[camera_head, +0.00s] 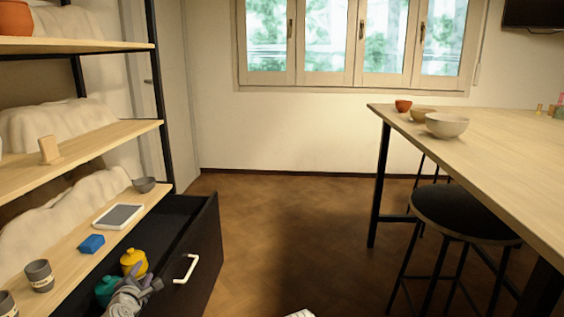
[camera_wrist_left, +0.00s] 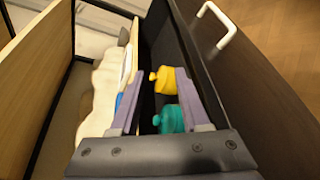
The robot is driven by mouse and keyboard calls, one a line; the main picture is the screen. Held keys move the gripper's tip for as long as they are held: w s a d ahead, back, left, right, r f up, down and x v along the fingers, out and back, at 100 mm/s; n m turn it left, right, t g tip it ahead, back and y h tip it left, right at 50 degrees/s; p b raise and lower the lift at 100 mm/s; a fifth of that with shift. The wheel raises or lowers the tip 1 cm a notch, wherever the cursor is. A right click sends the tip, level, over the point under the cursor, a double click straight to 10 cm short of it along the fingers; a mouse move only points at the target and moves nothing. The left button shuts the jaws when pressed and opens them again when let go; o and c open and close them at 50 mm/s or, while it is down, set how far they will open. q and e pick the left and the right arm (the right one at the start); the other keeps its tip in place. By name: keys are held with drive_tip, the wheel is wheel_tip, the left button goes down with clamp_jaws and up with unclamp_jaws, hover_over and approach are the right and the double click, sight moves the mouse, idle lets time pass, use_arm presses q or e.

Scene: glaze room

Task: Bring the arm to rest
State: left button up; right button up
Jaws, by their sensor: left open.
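My left gripper (camera_head: 143,285) is low at the left in the head view, over the open dark drawer (camera_head: 206,250). It is open, with nothing held between its fingers. In the left wrist view, the two fingers of the gripper (camera_wrist_left: 159,75) stand apart, with the drawer beyond them. A yellow lidded jar (camera_head: 134,263) and a teal jar (camera_head: 107,289) are in the drawer, close to the gripper. The yellow jar (camera_wrist_left: 166,82) and teal jar (camera_wrist_left: 170,119) also show between the fingers in the wrist view. My right gripper is not seen.
The drawer's white handle (camera_head: 187,268) faces the room. A shelf above the drawer holds a blue block (camera_head: 91,244), a white-framed tablet-like object (camera_head: 118,216), a grey bowl (camera_head: 144,184) and grey cups (camera_head: 39,275). A table (camera_head: 500,165) with bowls and a stool (camera_head: 462,215) stand right.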

use_arm(q)
drive_tip(key=s+d+r+m+g+h+p, duration=0.1)
drive_tip(key=d+r+m+g+h+p, duration=0.1)
drive_tip(key=d+r+m+p, duration=0.4)
drive_tip(key=s+d+r+m+g+h+p, duration=0.15)
drive_tip(key=d+m+p, duration=0.25)
drive_tip(key=d+p, duration=0.45)
drive_tip(key=s+d+r+m+g+h+p, duration=0.1)
drive_tip(key=d+r+m+g+h+p, duration=0.15)
drive_tip(key=d+m+p, duration=0.5)
drive_tip(key=s+d+r+m+g+y+p, duration=0.2)
drive_tip(key=s+d+r+m+g+p, duration=0.2)
drive_tip(key=s+r+p, duration=0.4)
drive_tip(key=s+d+r+m+g+y+p, duration=0.2)
drive_tip(key=s+d+r+m+g+p, duration=0.3)
drive_tip(key=p, duration=0.9)
drive_tip(key=s+d+r+m, duration=0.2)
drive_tip(key=s+r+m, duration=0.1)
drive_tip(key=s+r, duration=0.1)
drive_tip(key=shift+s+r, duration=0.3)
drive_tip(key=shift+r, duration=0.2)
